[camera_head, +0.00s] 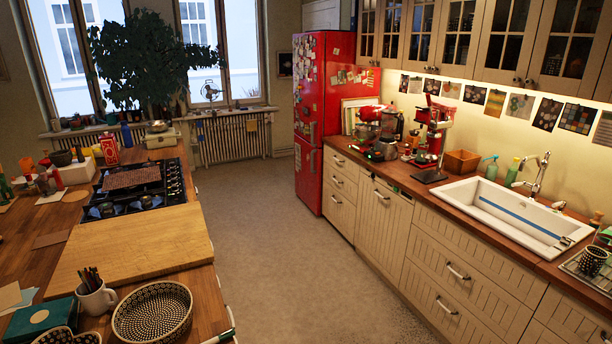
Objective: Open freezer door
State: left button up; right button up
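A tall red fridge-freezer (311,120) stands at the back, at the far end of the right-hand counter. Its upper door (306,90) is covered with magnets and papers. A lower door (309,178), likely the freezer, is below it. Both doors look shut. Small handles seem to show near the seam between the doors, but they are too small to make out well. Neither of my grippers shows in this view, and the fridge is some distance away across the floor.
Clear floor (260,230) runs between the wooden island (140,245) on the left and the counter with drawers (450,290) on the right. A patterned bowl (152,312) sits at the island's near edge. A radiator (233,137) is under the back window.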

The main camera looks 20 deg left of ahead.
aim_at(308, 159)
jog(key=z, duration=0.25)
jog(key=i, duration=2.45)
jog(key=u, duration=1.5)
jog(key=i, duration=4.45)
jog(key=z, duration=1.45)
